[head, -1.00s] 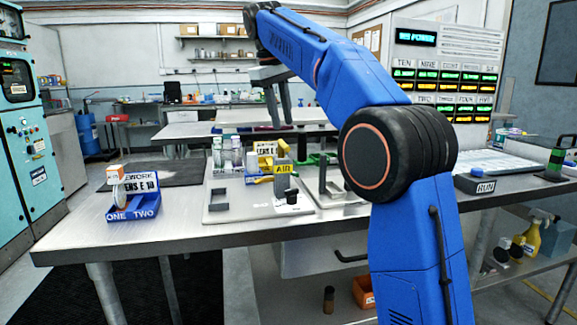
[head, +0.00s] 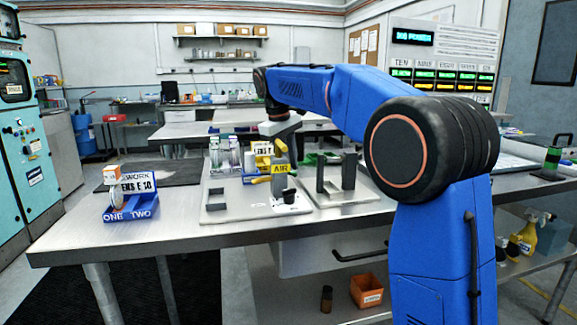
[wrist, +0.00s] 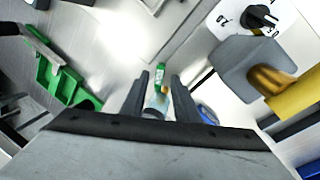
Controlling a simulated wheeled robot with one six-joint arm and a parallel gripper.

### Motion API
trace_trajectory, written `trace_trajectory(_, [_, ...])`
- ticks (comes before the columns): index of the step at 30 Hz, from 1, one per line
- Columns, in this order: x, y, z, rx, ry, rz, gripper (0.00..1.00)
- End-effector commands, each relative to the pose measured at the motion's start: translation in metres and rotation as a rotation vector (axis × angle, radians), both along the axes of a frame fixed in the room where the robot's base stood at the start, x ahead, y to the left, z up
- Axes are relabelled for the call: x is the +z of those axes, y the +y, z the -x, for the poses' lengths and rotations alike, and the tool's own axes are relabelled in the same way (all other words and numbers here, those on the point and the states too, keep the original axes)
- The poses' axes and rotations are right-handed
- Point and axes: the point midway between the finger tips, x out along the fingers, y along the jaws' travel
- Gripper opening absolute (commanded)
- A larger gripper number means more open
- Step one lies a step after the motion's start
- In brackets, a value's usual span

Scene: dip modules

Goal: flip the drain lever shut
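No label naming the drain lever is legible. A yellow lever (head: 256,180) sticks out beside a grey post with a yellow AIR label (head: 281,169). In the wrist view a grey block (wrist: 243,68) with a yellow handle (wrist: 292,97) stands right of my fingers. A green part (head: 318,158) lies behind and right of the post; a green bracket (wrist: 62,84) shows at left in the wrist view. My gripper (wrist: 161,92) is open, with nothing clearly held between its fingers. In the head view it hangs just above the post, its fingertips hard to make out.
A dark upright bracket (head: 348,170) stands on a plate right of the post. A black-knobbed dial (wrist: 262,18) is near the grey block. Clear bottles (head: 214,153) stand behind left. A blue tray (head: 130,206) is at far left. Bare tabletop (head: 180,215) lies between.

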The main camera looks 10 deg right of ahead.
Motion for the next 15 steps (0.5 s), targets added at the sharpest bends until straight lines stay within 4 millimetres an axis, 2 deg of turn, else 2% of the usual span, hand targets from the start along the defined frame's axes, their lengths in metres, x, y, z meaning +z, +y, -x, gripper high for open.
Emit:
trace_trajectory(11, [-0.0063, -0.0013, -0.0008, 0.000, -0.001, 0.000, 0.28])
trace_trajectory(12, [-0.0063, -0.0013, -0.0008, 0.000, -0.001, 0.000, 0.26])
trace_trajectory(15, [-0.0063, -0.0013, -0.0008, 0.000, -0.001, 0.000, 0.02])
